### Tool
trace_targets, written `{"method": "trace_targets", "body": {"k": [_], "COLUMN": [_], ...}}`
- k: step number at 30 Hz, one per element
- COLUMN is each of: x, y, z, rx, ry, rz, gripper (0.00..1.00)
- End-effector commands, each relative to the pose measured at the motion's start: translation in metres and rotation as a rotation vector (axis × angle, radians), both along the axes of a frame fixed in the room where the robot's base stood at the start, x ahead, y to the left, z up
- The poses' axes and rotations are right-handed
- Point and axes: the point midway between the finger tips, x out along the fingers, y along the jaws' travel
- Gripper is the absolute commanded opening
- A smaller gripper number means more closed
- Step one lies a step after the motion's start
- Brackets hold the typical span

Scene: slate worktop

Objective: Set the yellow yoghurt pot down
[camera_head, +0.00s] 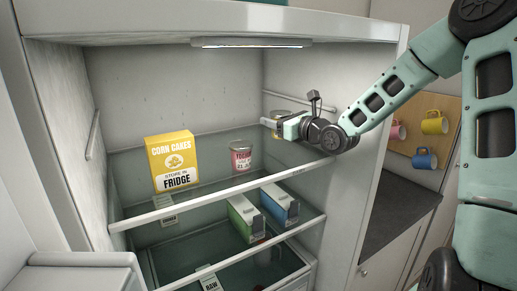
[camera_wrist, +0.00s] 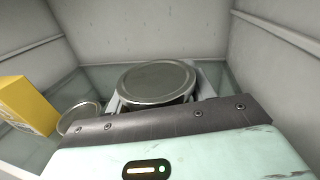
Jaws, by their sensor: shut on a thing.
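My gripper (camera_head: 273,124) is inside the open fridge, at the right of the top glass shelf (camera_head: 215,178), shut on a round pot. The pot's grey metal lid (camera_wrist: 157,80) shows between the fingers in the wrist view and looks roughly level. In the head view only a bit of the pot (camera_head: 279,113) shows above the gripper. Its side is mostly hidden, so I cannot clearly see its yellow colour. I cannot tell whether its base touches the shelf.
A pink-labelled pot (camera_head: 241,156) stands left of my gripper. A yellow corn cakes box (camera_head: 172,161) stands further left. Green (camera_head: 244,216) and blue (camera_head: 279,204) cartons are on the shelf below. The fridge's right wall is close to my arm. Mugs hang outside at right.

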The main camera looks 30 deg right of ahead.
Motion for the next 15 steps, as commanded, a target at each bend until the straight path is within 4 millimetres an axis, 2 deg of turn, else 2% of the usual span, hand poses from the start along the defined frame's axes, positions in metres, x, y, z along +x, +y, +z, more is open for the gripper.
{"method": "trace_targets", "body": {"k": [1,8,15], "x": [0.0,0.0,0.0], "y": [0.002,0.0,0.001], "z": [-0.01,-0.031,-0.061], "rx": [0.002,0.004,0.004], "ry": [0.001,0.0,0.0], "rz": [0.003,0.001,0.001], "gripper": [0.27,0.27,0.27]}}
